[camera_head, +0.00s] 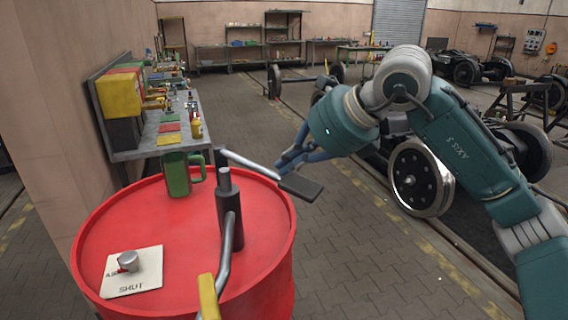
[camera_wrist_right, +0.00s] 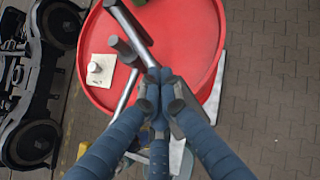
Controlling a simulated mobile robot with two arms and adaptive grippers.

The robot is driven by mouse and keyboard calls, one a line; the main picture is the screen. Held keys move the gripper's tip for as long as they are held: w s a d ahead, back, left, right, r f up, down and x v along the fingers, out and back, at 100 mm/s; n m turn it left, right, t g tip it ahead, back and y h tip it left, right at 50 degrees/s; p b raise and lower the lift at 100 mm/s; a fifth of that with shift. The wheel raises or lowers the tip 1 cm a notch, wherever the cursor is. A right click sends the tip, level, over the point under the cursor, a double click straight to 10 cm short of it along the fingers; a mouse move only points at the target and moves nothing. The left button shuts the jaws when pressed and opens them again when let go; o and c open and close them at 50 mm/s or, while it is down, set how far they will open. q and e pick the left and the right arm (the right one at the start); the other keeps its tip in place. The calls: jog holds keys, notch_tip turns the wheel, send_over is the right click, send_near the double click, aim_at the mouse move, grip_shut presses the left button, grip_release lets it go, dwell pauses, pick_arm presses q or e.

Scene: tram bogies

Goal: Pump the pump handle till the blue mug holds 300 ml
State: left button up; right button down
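A red drum (camera_head: 110,238) carries a pump (camera_head: 231,222) with a dark upright body and a curved grey spout running down toward the near edge. The pump handle (camera_head: 250,165) is a grey rod with a flat black grip at its right end. My right gripper (camera_head: 288,160) has its blue fingers at the handle, just behind the black grip. In the wrist view its fingertips (camera_wrist_right: 161,90) converge at a grey rod; whether they clasp it is unclear. A green mug (camera_head: 179,176) stands at the drum's far side. I see no blue mug. My left gripper is out of view.
A white plate marked SHUT (camera_head: 146,279) with a grey knob lies on the drum. A yellow piece (camera_head: 208,297) shows near the spout, cut off below. A workbench (camera_head: 140,154) stands behind at the left. A wheeled bogie (camera_head: 422,178) is at the right, with paved floor between.

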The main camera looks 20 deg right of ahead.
aim_at(288, 176)
jog(key=shift+f+b, duration=1.05)
jog(key=shift+f, duration=0.25)
dwell(0.7)
jog(key=shift+r, duration=0.1)
jog(key=shift+r+p, duration=2.45)
jog(key=shift+r, duration=0.85)
notch_tip(288, 176, up, 5)
jog(key=p, duration=0.3)
jog(key=shift+w+a+p, duration=0.1)
jog(key=shift+p, duration=0.3)
